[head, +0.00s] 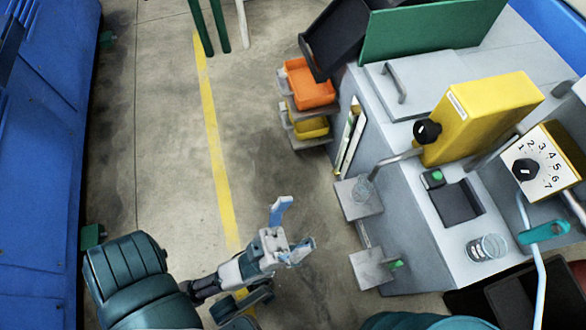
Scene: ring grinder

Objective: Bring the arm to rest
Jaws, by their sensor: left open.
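My left arm comes in from the bottom left of the head view, dark green with a grey and white wrist. My left gripper (295,228) is open and its jaws look empty. It hangs over the concrete floor, left of the grey machine (395,235), with a gap between them. My right gripper does not show; a dark green rounded part at the bottom edge seems to be my own body.
The machine carries a yellow box (485,118), a numbered dial (540,165), a clear glass (487,248) and small side shelves (372,268). Orange (308,85) and yellow bins (308,127) sit on its left. A blue cabinet (35,180) stands far left. The floor between is clear.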

